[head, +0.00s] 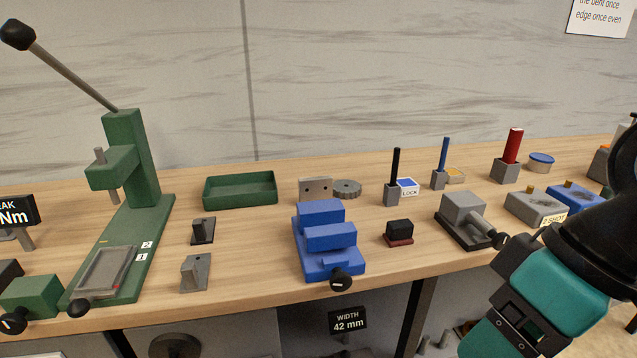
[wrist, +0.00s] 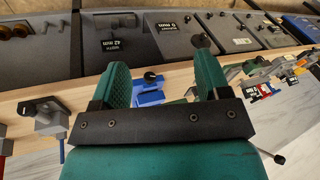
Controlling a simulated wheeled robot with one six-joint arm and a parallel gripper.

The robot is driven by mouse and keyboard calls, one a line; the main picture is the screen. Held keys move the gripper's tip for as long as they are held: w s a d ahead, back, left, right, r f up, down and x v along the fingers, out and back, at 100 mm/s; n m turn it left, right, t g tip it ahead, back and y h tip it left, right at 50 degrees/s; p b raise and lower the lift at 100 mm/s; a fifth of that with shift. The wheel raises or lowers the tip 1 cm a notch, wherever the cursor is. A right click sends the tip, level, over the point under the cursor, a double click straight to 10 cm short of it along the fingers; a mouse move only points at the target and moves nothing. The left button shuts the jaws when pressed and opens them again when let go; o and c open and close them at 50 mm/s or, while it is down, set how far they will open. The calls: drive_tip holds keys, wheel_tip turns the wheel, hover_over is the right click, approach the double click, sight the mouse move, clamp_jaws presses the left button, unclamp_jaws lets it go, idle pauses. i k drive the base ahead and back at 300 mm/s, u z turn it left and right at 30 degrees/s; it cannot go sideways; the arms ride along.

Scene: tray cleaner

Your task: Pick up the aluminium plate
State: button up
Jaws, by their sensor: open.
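A flat grey plate with small dark holes (head: 315,187), which looks like the aluminium plate, stands on the bench behind the blue vise (head: 322,236). The vise hides its lower part. I cannot pick the plate out in the wrist view. My gripper (wrist: 162,76) is open, its two green fingers wide apart with nothing held between them. The blue vise shows beyond and between the fingers (wrist: 150,97), well away from them. In the head view my arm reaches in from the right, clear of the plate.
A round grey gear (head: 347,188) lies right of the plate, and a green tray (head: 240,203) stands to its left. A green lever press (head: 128,160) is at far left. Upright black (head: 396,175), blue and red-handled tools stand at right.

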sight(317, 187)
drive_tip(key=u, duration=1.85)
drive_tip(key=i, duration=1.1)
drive_tip(key=z, duration=1.85)
drive_tip(key=i, duration=0.5)
drive_tip(key=z, duration=0.05)
